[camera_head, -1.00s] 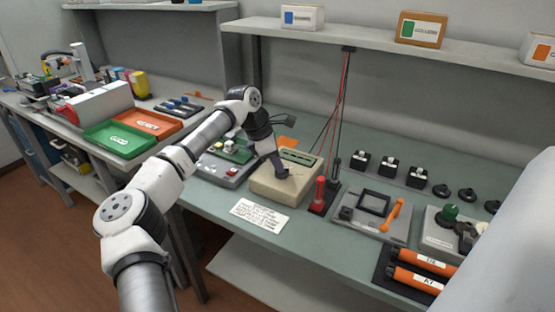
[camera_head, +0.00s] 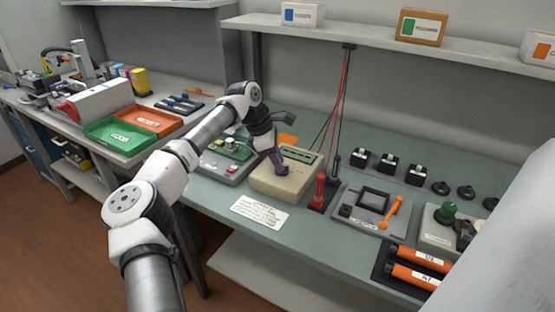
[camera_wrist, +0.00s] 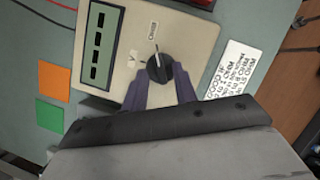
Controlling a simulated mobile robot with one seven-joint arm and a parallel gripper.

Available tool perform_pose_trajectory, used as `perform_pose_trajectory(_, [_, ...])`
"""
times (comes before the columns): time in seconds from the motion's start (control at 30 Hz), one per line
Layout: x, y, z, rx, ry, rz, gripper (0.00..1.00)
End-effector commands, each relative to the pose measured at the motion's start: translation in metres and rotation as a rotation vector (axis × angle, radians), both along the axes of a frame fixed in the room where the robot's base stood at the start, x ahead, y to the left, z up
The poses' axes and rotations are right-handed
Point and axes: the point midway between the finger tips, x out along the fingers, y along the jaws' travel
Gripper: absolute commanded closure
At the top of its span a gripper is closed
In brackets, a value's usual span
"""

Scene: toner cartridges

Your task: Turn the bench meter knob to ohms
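The bench meter (camera_head: 262,183) is a beige box on the bench with a dark display. Its face fills the upper middle of the wrist view (camera_wrist: 195,42). The round black knob (camera_wrist: 158,72) has a white pointer mark that points up in the wrist view, roughly at the OHMS label (camera_wrist: 152,28). A V label sits to the left of the knob. My gripper (camera_wrist: 160,80) has its purple fingers on both sides of the knob, seemingly against its sides. In the head view my gripper (camera_head: 282,168) is down at the meter and hides the knob.
A printed card (camera_head: 259,212) lies in front of the meter. A circuit board tester (camera_head: 226,160) stands close on its left. The red probe (camera_head: 319,190) and its stand are close on the right, with red and black leads rising to the shelf (camera_head: 400,45).

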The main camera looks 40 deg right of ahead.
Motion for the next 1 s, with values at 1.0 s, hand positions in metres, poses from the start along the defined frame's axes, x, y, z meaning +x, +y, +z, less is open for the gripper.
perform_pose_trajectory(1.0, [0.03,0.037,0.115,0.002,0.001,0.001,0.69])
